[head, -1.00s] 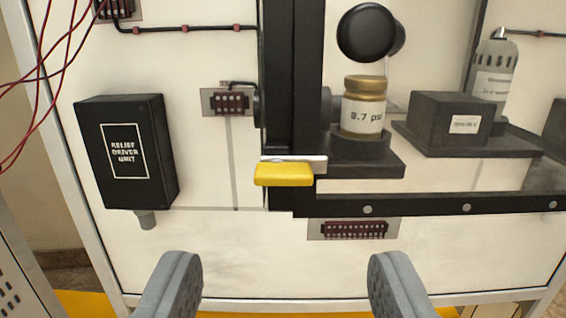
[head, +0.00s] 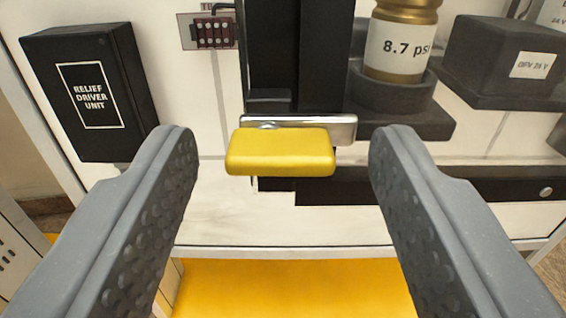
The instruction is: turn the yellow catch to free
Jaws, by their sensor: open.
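The yellow catch (head: 280,153) is a flat yellow block lying level on a silver metal plate (head: 343,128). It sits at the lower end of the black upright post (head: 322,50) on the white panel. My gripper (head: 280,150) is open, with its two grey padded fingers on either side of the catch. Clear gaps show between each finger and the catch, the wider one on the right. Nothing is held. The catch's pivot is mostly hidden behind the yellow block.
A black relief driver unit box (head: 90,95) is at the left, behind the left finger. A gold-capped canister (head: 400,45) stands in a black holder, with a black box (head: 505,60) to its right. A black rail (head: 500,188) runs rightward. The panel below the catch is clear.

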